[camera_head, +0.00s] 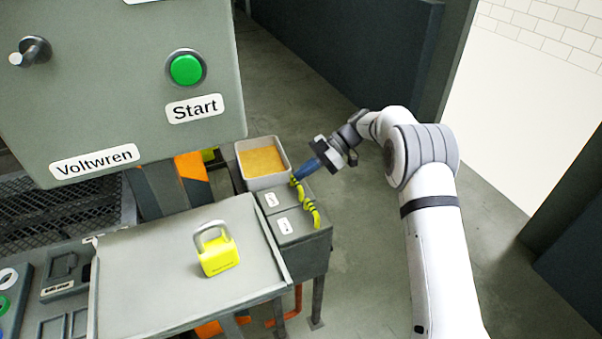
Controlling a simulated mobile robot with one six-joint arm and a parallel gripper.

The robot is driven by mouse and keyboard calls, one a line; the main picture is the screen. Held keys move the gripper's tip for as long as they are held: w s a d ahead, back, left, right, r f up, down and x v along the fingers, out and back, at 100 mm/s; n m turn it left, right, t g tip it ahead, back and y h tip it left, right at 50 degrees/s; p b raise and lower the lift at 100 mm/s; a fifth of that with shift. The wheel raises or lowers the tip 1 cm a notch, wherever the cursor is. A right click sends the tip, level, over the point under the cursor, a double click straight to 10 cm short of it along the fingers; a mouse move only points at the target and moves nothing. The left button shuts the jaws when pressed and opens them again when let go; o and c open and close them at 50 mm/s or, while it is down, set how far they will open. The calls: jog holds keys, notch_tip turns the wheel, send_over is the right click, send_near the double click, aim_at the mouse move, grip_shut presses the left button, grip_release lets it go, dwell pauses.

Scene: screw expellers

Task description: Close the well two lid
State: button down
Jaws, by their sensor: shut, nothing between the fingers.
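A grey box holds two lids side by side, each with a small white label and a yellow-and-black handle on its right edge. The nearer lid (296,229) appears to be marked 1. The farther lid (282,203), apparently marked 2, looks flat over its well. Its handle (299,190) is just below my gripper's tips. My gripper (299,176) has blue fingers, is shut and empty, and reaches in from the right. Whether it touches the handle I cannot tell.
An open grey bin (241,165) with yellow-orange contents stands behind the lids. A yellow padlock (219,256) lies on the sloped grey panel (150,290) at left. A cabinet (100,80) with a green Start button hangs upper left. Floor to the right is clear.

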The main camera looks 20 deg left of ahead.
jog(key=shift+f, duration=0.15)
dwell(0.3)
jog(key=shift+a+r, duration=0.15)
jog(key=shift+r, duration=0.35)
jog(key=s+a+r+p+v, duration=0.1)
jog(key=r+p+v, duration=0.1)
jog(key=v, duration=1)
jog(key=s+d+r+m+t+h+p, duration=0.1)
jog(key=s+d+r+m+t+p, duration=0.25)
jog(key=d+r+m, duration=0.45)
jog(key=s+d+r+m+t+h+p, duration=0.2)
jog(key=s+d+r+m+p, duration=0.2)
jog(key=s+d+r+m, duration=0.4)
jog(key=s+d+r+m+t+h+p, duration=0.3)
jog(key=s+d+r+m+p, duration=0.15)
jog(key=s+d, duration=0.55)
jog(key=s+d+m+t+h+p, duration=0.2)
jog(key=s+d+m, duration=0.4)
jog(key=s, duration=0.5)
jog(key=shift+s+d+p, duration=0.4)
jog(key=shift+d+p, duration=0.1)
jog(key=shift+p, duration=0.35)
